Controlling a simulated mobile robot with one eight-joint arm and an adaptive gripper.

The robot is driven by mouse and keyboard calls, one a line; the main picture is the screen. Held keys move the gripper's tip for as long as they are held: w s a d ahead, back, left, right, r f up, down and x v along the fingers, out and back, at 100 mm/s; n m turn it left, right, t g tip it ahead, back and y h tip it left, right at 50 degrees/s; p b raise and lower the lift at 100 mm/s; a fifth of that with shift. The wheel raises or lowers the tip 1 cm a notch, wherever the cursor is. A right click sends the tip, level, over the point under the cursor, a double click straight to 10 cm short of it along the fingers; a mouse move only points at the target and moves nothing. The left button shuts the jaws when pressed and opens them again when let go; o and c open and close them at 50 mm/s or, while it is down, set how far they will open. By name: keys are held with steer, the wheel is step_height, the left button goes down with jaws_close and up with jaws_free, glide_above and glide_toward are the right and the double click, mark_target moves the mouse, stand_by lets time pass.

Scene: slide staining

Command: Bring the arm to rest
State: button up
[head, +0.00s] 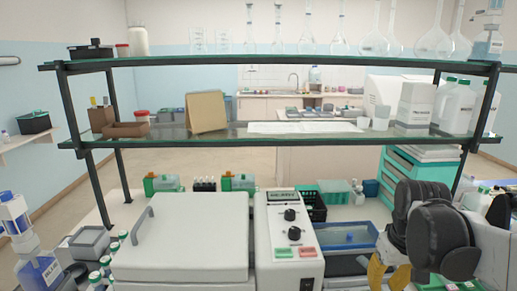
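My dark grey and white arm (440,228) is folded at the lower right, in front of the bench's right part. Two yellow pieces (386,273) show just left of and below its dark joints, cut by the bottom edge. They may be part of my gripper, but I cannot tell for sure. Whether the gripper is open or shut, and whether it holds anything, is not visible. The arm covers part of the bench behind it.
A white machine with a lid (185,235) and a control panel (290,238) stands in front. A glass shelf (250,138) with dark posts spans the view above. A blue tray (348,236) lies left of my arm. Green-capped bottles (98,278) stand at lower left.

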steer(key=s+a+t, duration=0.5)
steer(key=s+a, duration=0.4)
steer(key=shift+a+b, duration=0.2)
steer(key=shift+b, duration=0.25)
stand_by(0.3)
